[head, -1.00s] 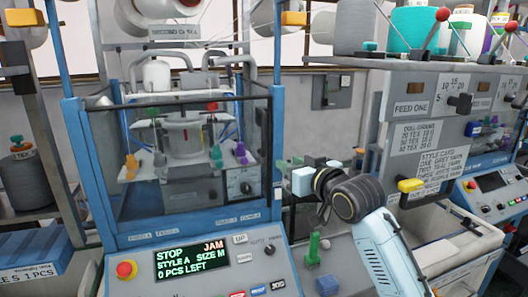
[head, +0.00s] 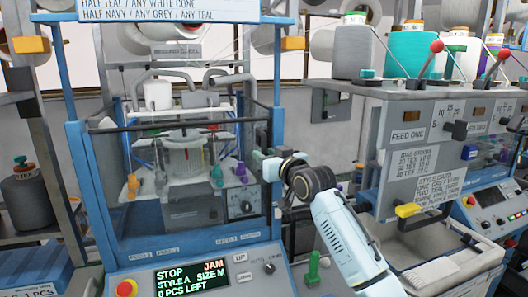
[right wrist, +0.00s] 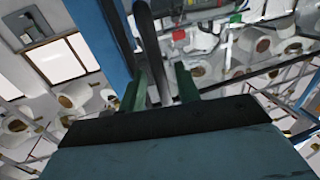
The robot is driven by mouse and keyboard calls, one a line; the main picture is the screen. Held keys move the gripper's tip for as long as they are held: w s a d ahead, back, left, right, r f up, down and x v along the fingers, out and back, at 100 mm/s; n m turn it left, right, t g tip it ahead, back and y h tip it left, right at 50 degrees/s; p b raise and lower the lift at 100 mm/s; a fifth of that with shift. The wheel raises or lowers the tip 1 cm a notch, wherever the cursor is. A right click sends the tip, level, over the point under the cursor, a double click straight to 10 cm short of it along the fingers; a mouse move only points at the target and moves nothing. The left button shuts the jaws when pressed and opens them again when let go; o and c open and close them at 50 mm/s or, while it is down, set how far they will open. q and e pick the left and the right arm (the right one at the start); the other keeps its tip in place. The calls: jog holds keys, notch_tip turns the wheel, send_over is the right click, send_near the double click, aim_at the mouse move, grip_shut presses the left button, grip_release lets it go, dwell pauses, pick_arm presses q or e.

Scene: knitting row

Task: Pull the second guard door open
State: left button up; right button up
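The guard door (head: 180,215) is a clear panel with a dark top rail on the blue-framed knitting machine. It looks shut. Its dark upright handle (head: 262,134) is at the door's right edge. My right gripper (head: 257,158) is at this handle, its arm coming from the lower right. In the right wrist view the two green fingers (right wrist: 160,88) stand apart. A dark bar, apparently the handle (right wrist: 146,45), runs between them with gaps beside it; contact cannot be told. My left gripper is not in view.
A display (head: 190,275) below the door reads STOP, JAM, STYLE A, SIZE M, 0 PCS LEFT. A red button (head: 125,289) is left of it. Coloured pegs stand behind the door. The grey feed unit (head: 410,130) with a yellow handle (head: 408,210) is to the right.

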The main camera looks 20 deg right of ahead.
jog(key=shift+x, duration=0.75)
jog(key=shift+c, duration=0.4)
grip_shut()
